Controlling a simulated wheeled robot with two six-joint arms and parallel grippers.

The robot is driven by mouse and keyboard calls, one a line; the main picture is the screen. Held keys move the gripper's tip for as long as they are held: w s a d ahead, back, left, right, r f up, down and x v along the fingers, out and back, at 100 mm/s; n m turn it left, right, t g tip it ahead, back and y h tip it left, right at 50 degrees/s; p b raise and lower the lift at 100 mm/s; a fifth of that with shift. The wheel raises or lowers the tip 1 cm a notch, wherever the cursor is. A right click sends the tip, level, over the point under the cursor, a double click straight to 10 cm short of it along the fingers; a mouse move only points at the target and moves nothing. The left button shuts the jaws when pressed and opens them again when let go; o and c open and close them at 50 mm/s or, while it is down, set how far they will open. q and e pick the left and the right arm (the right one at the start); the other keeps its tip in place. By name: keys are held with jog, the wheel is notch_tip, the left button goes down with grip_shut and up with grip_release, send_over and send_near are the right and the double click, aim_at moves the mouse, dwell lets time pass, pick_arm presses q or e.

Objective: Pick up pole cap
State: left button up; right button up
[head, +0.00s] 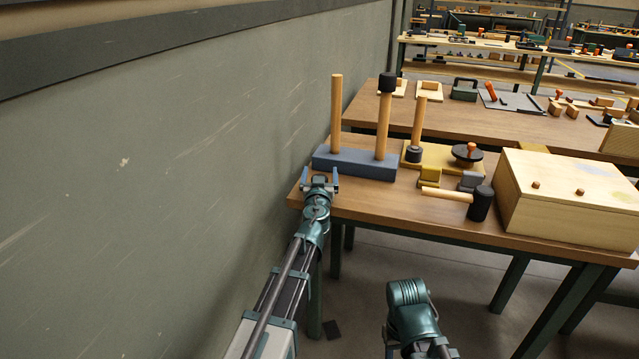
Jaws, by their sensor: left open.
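The black pole cap (387,83) sits on top of the right wooden pole (383,125) of a blue base (354,163). The left pole (336,113) on that base is bare. My left gripper (320,177) is open and empty in front of the left end of the blue base, well below the cap. My right arm shows at the bottom centre, over the floor in front of the table; its fingers cannot be made out.
A yellow base (440,154) with a shorter pole, a black-headed mallet (480,203) and a large wooden box (570,197) stand on the table to the right. A green-grey wall (180,170) runs close along the left. More tables stand behind.

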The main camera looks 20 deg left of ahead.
pick_arm(q)
jog(key=c, duration=1.4)
jog(key=shift+r+p, duration=0.8)
jog(key=shift+s+d+r+p, duration=0.1)
jog(key=shift+s+r+p, duration=0.1)
jog(key=shift+r+p, duration=0.45)
jog(key=shift+s+r+p, duration=0.15)
jog(key=shift+r+p, duration=0.4)
jog(key=shift+r, duration=0.05)
jog(key=s+d, duration=0.2)
jog(key=s, duration=0.2)
jog(key=s+d, duration=0.3)
jog(key=s, duration=0.2)
jog(key=s+d+r+p, duration=0.1)
jog(key=s+d, duration=0.1)
jog(key=s, duration=0.2)
jog(key=shift+s+d, duration=0.25)
